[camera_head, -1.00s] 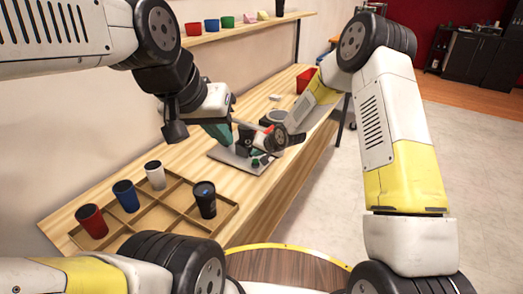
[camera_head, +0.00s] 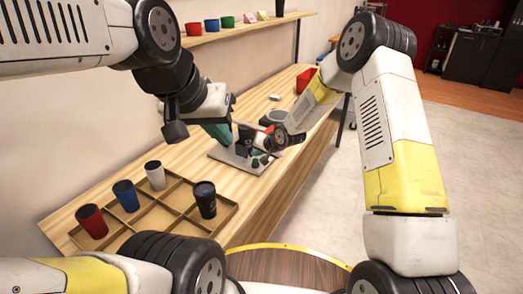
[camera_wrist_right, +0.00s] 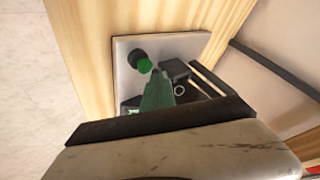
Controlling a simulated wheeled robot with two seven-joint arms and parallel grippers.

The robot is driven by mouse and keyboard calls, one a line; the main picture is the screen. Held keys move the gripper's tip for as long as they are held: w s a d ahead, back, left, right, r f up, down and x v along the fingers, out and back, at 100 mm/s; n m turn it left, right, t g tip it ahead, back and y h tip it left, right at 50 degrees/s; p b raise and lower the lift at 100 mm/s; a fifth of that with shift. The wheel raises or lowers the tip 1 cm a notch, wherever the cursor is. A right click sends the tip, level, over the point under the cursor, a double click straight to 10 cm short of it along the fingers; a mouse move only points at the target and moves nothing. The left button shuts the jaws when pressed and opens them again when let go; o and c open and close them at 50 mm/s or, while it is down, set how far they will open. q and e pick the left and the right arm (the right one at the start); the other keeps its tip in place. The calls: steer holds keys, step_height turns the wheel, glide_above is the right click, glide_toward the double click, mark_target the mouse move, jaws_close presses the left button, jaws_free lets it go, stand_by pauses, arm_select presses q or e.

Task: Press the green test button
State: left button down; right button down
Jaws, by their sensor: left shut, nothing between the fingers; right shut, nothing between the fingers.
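The green test button (camera_wrist_right: 145,66) sits on the grey base plate (camera_wrist_right: 190,45) of the laser marker, next to a black round knob (camera_wrist_right: 137,55). My right gripper (camera_wrist_right: 158,76) is shut and empty; its green fingertips are right beside the button in the right wrist view. I cannot tell whether they touch it. In the head view, the base plate (camera_head: 228,156) lies on the wooden bench, and my right wrist partly covers the device. My left gripper (camera_head: 218,133), with teal fingers, is shut and empty just left of the device's upright part.
A wooden divided tray (camera_head: 150,215) with several cups stands at the near end of the bench. A red bin (camera_head: 305,80) is at the far end. A wall shelf (camera_head: 245,30) holds several small cups. The bench front (camera_head: 285,165) is clear.

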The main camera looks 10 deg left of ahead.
mark_target(257, 161)
steer(key=shift+f, duration=0.1)
steer(key=shift+f, duration=0.3)
steer(key=shift+f, duration=0.55)
stand_by(1.0)
steer(key=shift+r, duration=0.95)
steer(key=shift+r, duration=2.55)
